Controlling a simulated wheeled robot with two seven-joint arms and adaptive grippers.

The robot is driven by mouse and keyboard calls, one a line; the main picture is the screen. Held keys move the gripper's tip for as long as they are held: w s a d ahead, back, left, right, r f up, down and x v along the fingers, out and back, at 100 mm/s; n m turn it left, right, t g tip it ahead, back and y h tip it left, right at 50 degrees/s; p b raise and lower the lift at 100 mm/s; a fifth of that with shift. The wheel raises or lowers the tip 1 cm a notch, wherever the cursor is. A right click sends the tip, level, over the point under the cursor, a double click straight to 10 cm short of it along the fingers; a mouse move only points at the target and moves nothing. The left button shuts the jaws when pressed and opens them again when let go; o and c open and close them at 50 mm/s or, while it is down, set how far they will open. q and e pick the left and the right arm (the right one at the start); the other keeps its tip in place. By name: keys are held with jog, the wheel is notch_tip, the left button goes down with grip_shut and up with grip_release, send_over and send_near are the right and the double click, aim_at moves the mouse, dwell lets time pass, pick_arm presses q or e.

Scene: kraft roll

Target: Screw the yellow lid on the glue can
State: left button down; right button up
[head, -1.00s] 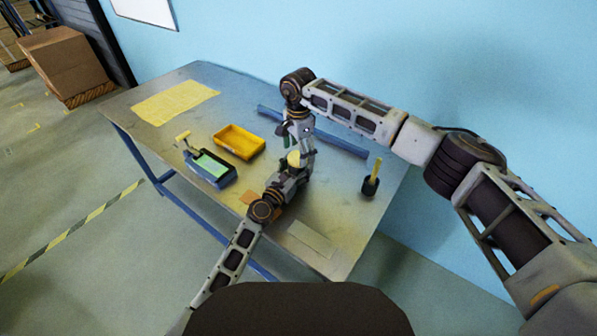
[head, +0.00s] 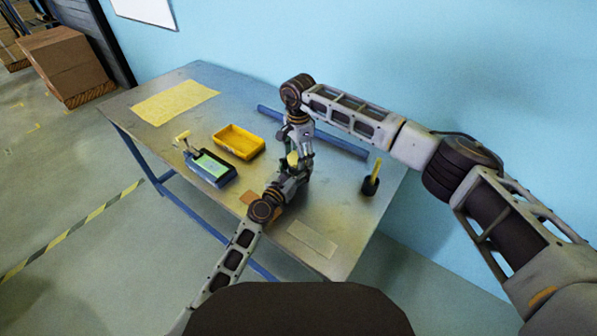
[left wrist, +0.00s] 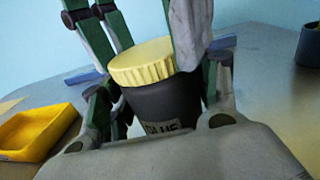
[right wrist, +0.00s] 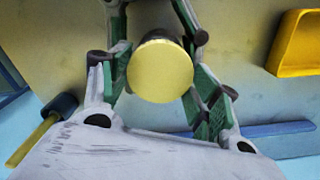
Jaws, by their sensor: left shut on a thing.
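The dark grey glue can (left wrist: 165,108) stands upright with the yellow lid (left wrist: 142,62) on its top; whether the lid is threaded cannot be told. In the right wrist view the lid (right wrist: 160,71) is a round disc seen from above, hiding most of the can. My left gripper (head: 288,178) is shut on the can from the side. My right gripper (head: 298,155) points down from above, its fingers on either side of the lid. It looks open; contact with the lid is hard to make out.
On the table (head: 190,105) are a yellow tray (head: 238,142), a blue box with a green top (head: 210,168), a dark cup with a yellow handle (head: 371,184), a yellow sheet (head: 175,101) and a pale strip (head: 312,238). A blue bar (head: 340,143) lies behind my grippers.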

jog(key=o, duration=0.4)
jog(key=shift+r, duration=2.25)
jog(key=shift+o, duration=0.2)
jog(key=o, duration=0.3)
jog(key=shift+o, duration=0.2)
notch_tip(320, 180, up, 12)
